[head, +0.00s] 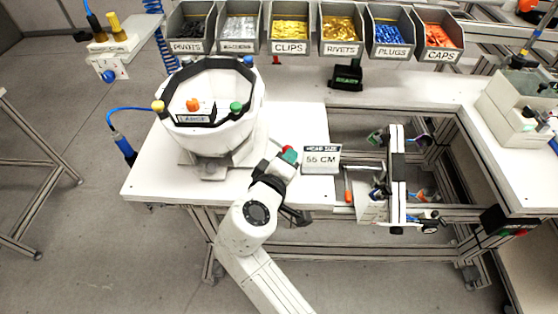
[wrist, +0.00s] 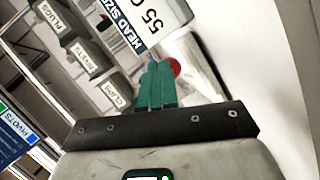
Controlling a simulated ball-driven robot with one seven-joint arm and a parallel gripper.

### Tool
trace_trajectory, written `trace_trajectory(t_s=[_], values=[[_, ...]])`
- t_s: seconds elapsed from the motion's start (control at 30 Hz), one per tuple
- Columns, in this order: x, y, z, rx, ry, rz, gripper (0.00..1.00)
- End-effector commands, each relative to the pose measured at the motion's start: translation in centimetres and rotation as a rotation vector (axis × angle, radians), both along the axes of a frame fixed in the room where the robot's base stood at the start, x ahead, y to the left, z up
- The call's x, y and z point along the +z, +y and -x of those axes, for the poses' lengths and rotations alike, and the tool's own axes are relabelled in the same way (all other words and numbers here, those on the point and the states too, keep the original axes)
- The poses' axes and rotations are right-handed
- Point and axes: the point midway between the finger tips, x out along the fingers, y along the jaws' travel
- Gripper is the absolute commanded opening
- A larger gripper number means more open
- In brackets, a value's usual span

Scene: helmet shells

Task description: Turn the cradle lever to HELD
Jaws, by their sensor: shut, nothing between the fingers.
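My gripper (head: 290,157) is shut, its teal fingers together and empty. In the wrist view the fingertips (wrist: 155,82) point at a round red knob (wrist: 174,68), partly hidden behind them. The red knob (head: 287,149) also shows in the head view just past the fingertips; it appears to be the lever's end. Whether the fingers touch it I cannot tell. The lever's arm and any HELD mark are not readable. The white helmet shell (head: 213,135) sits upside down, opening up, on the cradle (head: 205,170) to the left of my gripper.
A "55 CM" head-size sign (head: 321,159) stands close to the right of my gripper, and large in the wrist view (wrist: 145,22). Labelled bins, such as clips (head: 289,47), line the back. A frame with clamps (head: 397,175) stands right. The white tabletop (head: 300,118) behind is clear.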

Motion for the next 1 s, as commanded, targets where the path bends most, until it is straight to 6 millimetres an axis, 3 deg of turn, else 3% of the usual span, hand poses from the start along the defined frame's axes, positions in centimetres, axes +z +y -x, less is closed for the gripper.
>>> trace_trajectory(t_s=[0.3,1.0], values=[[-0.05,-1.1,-0.53,-0.001,0.001,0.001,0.0],[0.11,-1.29,-0.65,-0.001,0.0,0.0,0.0]])
